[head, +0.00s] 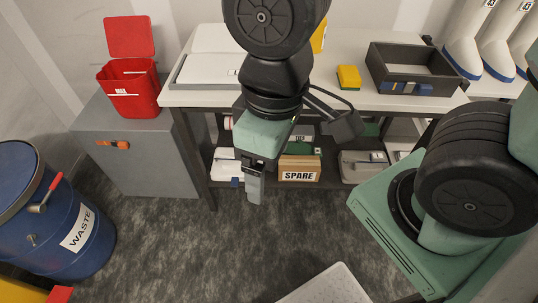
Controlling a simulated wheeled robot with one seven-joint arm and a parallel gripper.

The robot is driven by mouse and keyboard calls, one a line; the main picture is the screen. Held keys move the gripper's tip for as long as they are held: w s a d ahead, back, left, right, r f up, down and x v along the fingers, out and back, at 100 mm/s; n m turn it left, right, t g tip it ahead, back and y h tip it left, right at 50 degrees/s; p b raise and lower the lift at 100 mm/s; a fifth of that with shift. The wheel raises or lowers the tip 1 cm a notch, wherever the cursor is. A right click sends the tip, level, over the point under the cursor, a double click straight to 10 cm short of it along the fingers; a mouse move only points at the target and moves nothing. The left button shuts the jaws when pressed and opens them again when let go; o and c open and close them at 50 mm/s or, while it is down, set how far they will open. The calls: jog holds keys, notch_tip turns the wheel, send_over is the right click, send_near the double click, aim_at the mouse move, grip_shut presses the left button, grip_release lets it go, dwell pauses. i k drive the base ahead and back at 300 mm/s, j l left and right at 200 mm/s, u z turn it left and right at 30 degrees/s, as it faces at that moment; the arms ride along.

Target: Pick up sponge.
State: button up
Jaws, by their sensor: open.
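A small yellow block with a dark green underside, which looks like the sponge (348,76), lies on the white bench top (290,97), left of a dark open tray. My gripper (254,188) hangs pointing down in front of the bench's front edge, left of the sponge and lower in the picture. It is open, and nothing shows between its fingers. The fingers are seen nearly edge-on, so the gap between them is hard to make out. The sponge is fully in view.
A white case (208,70) lies left on the bench. A yellow object (319,38) is partly hidden behind my arm. A SPARE box (299,169) sits on the lower shelf. A red bin (130,88) and blue drum (55,215) stand left.

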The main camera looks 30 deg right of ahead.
aim_at(349, 76)
jog(key=i+l+z, duration=0.2)
jog(key=z, duration=0.15)
jog(key=i+l+z, duration=0.1)
jog(key=i+z, duration=0.4)
jog(key=z, duration=0.2)
